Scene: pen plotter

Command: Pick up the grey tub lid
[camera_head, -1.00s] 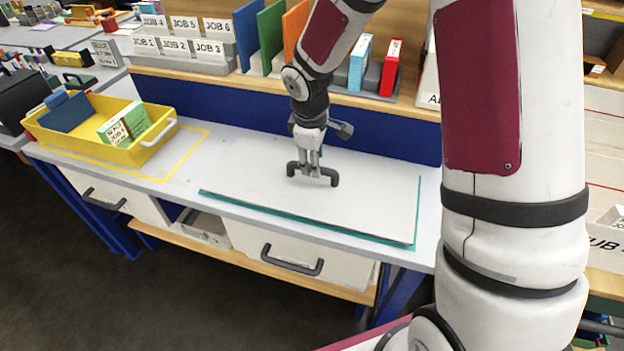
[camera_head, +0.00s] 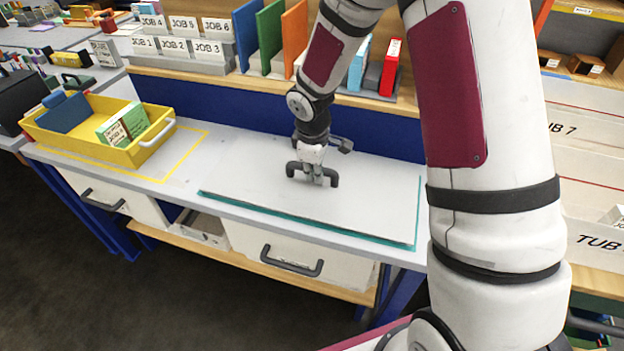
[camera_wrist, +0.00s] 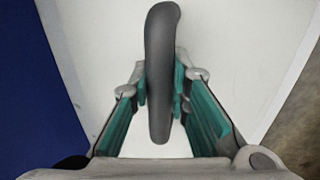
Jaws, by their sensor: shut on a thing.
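The grey tub lid (camera_head: 375,207) is a flat, pale grey panel with a dark arched handle (camera_head: 334,180) on top. It lies flat over a teal sheet on the bench, and a teal edge shows along its front. My gripper (camera_head: 313,176) points down at the middle of the lid and is shut on the handle. In the wrist view the teal-padded fingers (camera_wrist: 160,85) press on both sides of the handle (camera_wrist: 160,40), with the lid (camera_wrist: 100,50) below. I see no clear gap between lid and bench.
A yellow tote (camera_head: 158,143) with a blue item and a green-white box stands at the left. A blue back panel (camera_head: 215,105) and a shelf with job holders and coloured folders rise behind the lid. Drawers (camera_head: 262,246) sit below the bench front.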

